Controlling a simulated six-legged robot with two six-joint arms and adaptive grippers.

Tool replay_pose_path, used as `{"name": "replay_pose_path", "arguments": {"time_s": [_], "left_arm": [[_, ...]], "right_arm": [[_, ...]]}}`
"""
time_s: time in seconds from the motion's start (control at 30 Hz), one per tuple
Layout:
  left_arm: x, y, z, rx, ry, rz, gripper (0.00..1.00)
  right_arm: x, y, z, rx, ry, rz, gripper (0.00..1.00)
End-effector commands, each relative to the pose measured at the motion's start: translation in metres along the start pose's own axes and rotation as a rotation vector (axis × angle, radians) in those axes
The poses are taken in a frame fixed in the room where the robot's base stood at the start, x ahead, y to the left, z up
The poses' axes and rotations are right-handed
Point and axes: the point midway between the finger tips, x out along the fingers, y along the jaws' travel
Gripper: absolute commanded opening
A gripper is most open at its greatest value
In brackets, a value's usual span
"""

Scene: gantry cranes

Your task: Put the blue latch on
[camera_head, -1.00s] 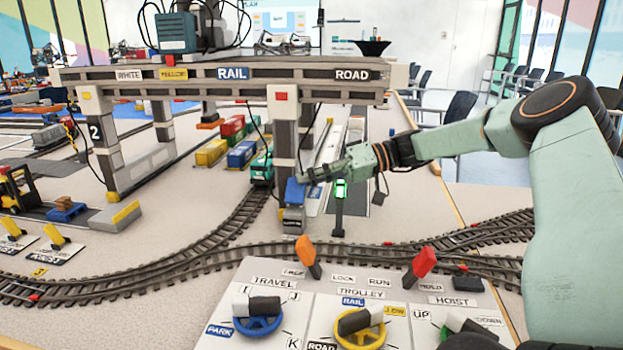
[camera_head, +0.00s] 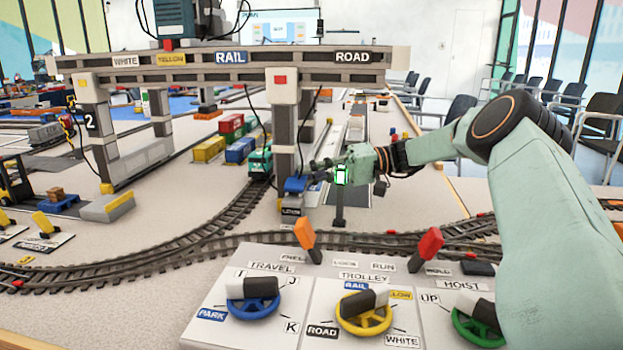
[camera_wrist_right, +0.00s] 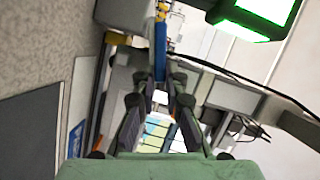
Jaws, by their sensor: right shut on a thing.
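The blue latch (camera_head: 295,185) is a small blue piece on a grey labelled block at the foot of the crane's right front leg (camera_head: 285,135). My right gripper (camera_head: 316,172) reaches in from the right, fingers pointing left at the latch. In the wrist view, the right gripper's fingertips (camera_wrist_right: 160,78) close on the lower end of a narrow blue strip (camera_wrist_right: 160,45), which looks like the latch. The fingers hide part of it, and I cannot tell how it sits on the block. My left gripper is not in view.
A black post with a lit green sign (camera_head: 341,175) stands close by the right gripper. A control panel (camera_head: 235,325) with coloured wheels and orange and red levers lies in front. Curved track (camera_head: 170,262) runs between the panel and crane. A green locomotive (camera_head: 259,162) stands left of the leg.

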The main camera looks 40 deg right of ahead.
Motion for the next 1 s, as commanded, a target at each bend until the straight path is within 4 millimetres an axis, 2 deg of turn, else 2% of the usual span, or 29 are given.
{"name": "replay_pose_path", "arguments": {"time_s": [0.4, 1.0], "left_arm": [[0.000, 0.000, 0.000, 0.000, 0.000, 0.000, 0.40], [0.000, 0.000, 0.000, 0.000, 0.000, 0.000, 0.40]], "right_arm": [[-0.001, 0.017, 0.000, 0.225, 0.002, -0.090, 0.00], [-0.001, 0.020, 0.000, 0.281, 0.004, -0.116, 0.00]]}}
